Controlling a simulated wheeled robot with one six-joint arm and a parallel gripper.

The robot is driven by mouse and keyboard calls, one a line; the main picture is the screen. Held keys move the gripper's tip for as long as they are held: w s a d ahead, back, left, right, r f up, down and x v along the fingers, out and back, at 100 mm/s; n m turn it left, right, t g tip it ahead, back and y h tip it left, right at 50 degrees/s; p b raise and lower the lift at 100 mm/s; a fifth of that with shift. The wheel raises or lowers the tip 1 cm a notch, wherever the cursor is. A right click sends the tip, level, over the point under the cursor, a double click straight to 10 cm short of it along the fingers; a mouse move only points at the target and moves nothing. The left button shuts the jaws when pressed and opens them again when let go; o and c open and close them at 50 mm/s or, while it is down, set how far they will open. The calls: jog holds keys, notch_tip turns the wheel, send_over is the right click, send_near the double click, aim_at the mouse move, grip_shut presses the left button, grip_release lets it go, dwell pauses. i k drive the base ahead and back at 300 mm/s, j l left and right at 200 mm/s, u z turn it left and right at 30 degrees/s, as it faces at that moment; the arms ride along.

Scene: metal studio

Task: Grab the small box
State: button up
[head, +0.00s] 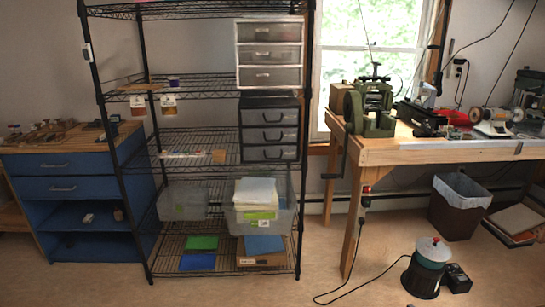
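Several box-like things show in the head view, and I cannot tell which is the small box. A small brown box (219,156) sits on the middle wire shelf, left of the black drawer unit. A tiny dark blue box-like item (174,83) lies on a higher shelf. A small pale item (88,218) lies in the lower part of the blue cabinet. A larger flat cardboard box (261,260) with a blue top stands on the bottom shelf. My gripper is not in view.
The black wire shelf (152,232) holds a white drawer unit (269,55), a black drawer unit (269,135) and clear bins (262,216). A wooden workbench (450,151) stands right. Floor before the shelf looks clear.

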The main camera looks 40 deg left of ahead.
aim_at(218, 155)
jog(key=i+j, duration=0.1)
jog(key=j, duration=0.7)
jog(key=i+j, duration=0.15)
jog(key=j, duration=0.6)
jog(key=i+j, duration=0.1)
jog(key=j, duration=0.7)
jog(key=i+j+z, duration=0.1)
jog(key=j, duration=0.7)
jog(key=i+j, duration=0.1)
jog(key=j, duration=0.65)
jog(key=i+j, duration=0.1)
jog(key=j, duration=0.7)
